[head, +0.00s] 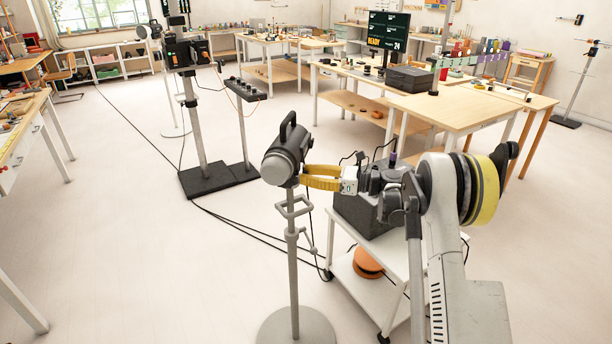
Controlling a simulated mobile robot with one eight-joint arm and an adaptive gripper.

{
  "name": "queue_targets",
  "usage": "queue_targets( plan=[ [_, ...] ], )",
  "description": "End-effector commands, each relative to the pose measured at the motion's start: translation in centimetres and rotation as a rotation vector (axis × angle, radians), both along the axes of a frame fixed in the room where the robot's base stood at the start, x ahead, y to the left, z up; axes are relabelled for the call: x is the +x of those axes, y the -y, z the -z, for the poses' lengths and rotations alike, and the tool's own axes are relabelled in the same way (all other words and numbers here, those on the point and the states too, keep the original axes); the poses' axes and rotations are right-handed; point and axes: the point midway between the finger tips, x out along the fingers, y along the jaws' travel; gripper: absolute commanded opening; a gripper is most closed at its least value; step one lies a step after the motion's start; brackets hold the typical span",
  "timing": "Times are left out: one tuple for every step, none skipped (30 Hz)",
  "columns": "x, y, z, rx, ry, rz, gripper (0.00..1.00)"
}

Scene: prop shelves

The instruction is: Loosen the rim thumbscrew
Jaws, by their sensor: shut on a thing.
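A grey spotlight-like lamp head (283,160) with a black handle on top stands on a grey pole in the middle of the head view. My gripper (304,177) reaches in from the right with its yellow fingers closed at the right side of the lamp's rim. The fingertips are shut on the rim thumbscrew, which is too small and covered by the fingers to be made out. The screw's turn cannot be seen.
A white cart (385,262) with a dark box and an orange reel stands right of the pole. The pole's round base (296,328) is on the floor. Black cables cross the floor at left. A wooden table (440,108) stands behind.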

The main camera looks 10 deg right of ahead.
Motion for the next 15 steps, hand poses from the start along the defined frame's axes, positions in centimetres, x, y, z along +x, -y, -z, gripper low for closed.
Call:
queue_targets(
  plan=[
    [-0.01, -0.09, 0.03, -0.018, 0.036, 0.0, 0.0],
    [-0.02, -0.09, 0.03, -0.031, 0.061, 0.0, 0.0],
    [-0.03, -0.09, 0.03, -0.048, 0.094, 0.0, 0.0],
    [-0.03, -0.11, 0.04, -0.061, 0.12, 0.0, 0.0],
    [-0.05, -0.12, 0.04, -0.074, 0.145, 0.0, 0.0],
    [-0.06, -0.12, 0.04, -0.092, 0.18, 0.001, 0.0],
    [-0.07, -0.13, 0.04, -0.104, 0.205, 0.001, 0.0],
    [-0.09, -0.13, 0.04, -0.118, 0.231, 0.001, 0.0],
    [-0.1, -0.14, 0.04, -0.135, 0.265, 0.001, 0.0],
    [-0.11, -0.14, 0.04, -0.148, 0.29, 0.002, 0.0],
    [-0.11, -0.15, 0.05, -0.161, 0.315, 0.002, 0.0],
    [-0.13, -0.16, 0.05, -0.178, 0.35, 0.002, 0.0],
    [-0.14, -0.16, 0.05, -0.191, 0.375, 0.002, 0.0],
    [-0.15, -0.17, 0.05, -0.204, 0.4, 0.002, 0.0],
    [-0.17, -0.18, 0.06, -0.222, 0.435, 0.003, 0.0]
  ],
)
